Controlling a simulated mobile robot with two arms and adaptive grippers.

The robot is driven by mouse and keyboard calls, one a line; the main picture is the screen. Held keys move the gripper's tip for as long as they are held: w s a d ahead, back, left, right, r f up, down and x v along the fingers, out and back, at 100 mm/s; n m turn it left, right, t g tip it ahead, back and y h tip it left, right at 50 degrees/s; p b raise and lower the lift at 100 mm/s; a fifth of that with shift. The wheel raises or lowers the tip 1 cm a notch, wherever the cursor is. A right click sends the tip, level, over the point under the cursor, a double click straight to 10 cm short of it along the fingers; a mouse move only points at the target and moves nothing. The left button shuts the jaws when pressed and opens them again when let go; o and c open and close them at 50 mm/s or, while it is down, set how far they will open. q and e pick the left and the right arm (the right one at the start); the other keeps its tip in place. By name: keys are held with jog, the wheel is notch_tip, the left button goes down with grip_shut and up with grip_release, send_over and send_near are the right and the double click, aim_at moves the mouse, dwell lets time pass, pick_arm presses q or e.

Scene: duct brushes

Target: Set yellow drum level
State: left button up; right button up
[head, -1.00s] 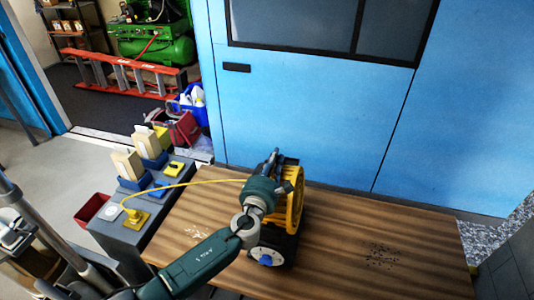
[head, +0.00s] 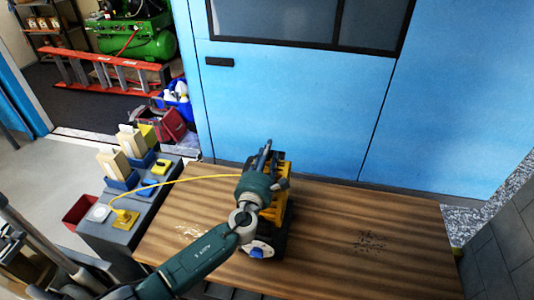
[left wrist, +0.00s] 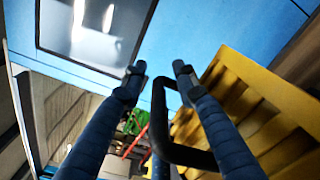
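The yellow drum (head: 277,209) is on the wooden table, largely hidden behind my left gripper in the head view. Its ribbed yellow side also shows at right in the left wrist view (left wrist: 262,105), slanting in that picture. A white disc with a blue hub (head: 258,250) is at its near lower side. My left gripper (head: 264,155) is over the drum's upper left side. In the wrist view its two fingers (left wrist: 160,76) are apart, with a black handle loop (left wrist: 184,155) between and beyond them. I cannot tell whether they touch it. My right gripper is not in view.
The wooden table (head: 400,250) is clear at right except for dark specks (head: 370,242). A blue wall (head: 290,110) stands behind.

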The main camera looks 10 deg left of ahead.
pick_arm(q)
jog(key=s, duration=1.2)
jog(key=shift+a, duration=0.25)
jog(key=shift+a, duration=0.1)
